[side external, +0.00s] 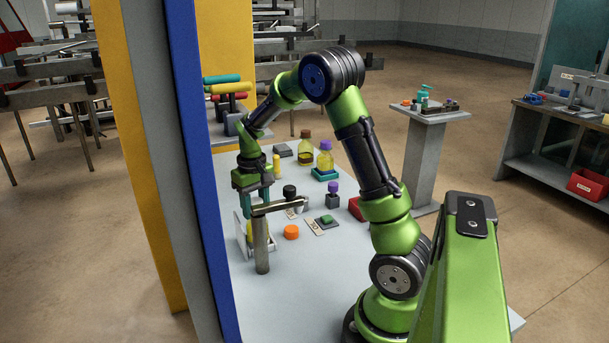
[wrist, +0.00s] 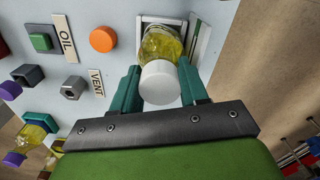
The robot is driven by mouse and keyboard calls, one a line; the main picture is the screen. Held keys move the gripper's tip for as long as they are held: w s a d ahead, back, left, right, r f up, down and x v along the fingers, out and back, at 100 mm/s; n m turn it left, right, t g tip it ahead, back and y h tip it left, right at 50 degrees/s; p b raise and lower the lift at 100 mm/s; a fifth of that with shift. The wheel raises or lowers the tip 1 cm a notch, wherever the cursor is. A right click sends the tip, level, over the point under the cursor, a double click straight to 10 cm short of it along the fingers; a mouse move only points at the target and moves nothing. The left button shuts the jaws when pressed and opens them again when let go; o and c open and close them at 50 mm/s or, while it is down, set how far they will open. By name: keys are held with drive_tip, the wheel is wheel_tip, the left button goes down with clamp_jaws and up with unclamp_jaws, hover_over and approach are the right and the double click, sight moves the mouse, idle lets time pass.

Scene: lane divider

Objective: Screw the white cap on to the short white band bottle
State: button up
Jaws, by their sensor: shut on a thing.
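The white cap (wrist: 160,83) is between the two teal fingers of my gripper (wrist: 159,72) in the wrist view, and the gripper is shut on it. A short clear bottle with yellow liquid (wrist: 163,44) is directly beyond the cap, in line with it. Whether the cap is seated on its neck is hidden. No white band can be made out on the bottle. In the side view my gripper (side external: 254,202) points down above the bottle (side external: 251,229), which is partly hidden by a metal post.
The bottle stands in a white-framed holder (side external: 266,250). The metal post (side external: 261,246) with a horizontal arm (side external: 280,206) is close in front. An orange cap (side external: 291,232), a green block (side external: 326,219) and capped bottles (side external: 325,158) stand on the table. A tall blue-edged panel (side external: 200,170) is at the left.

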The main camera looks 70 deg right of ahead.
drive_tip(key=shift+m, duration=0.8)
drive_tip(key=shift+m, duration=0.9)
drive_tip(key=o, duration=0.7)
drive_tip(key=shift+c, duration=0.2)
drive_tip(key=shift+n, duration=0.9)
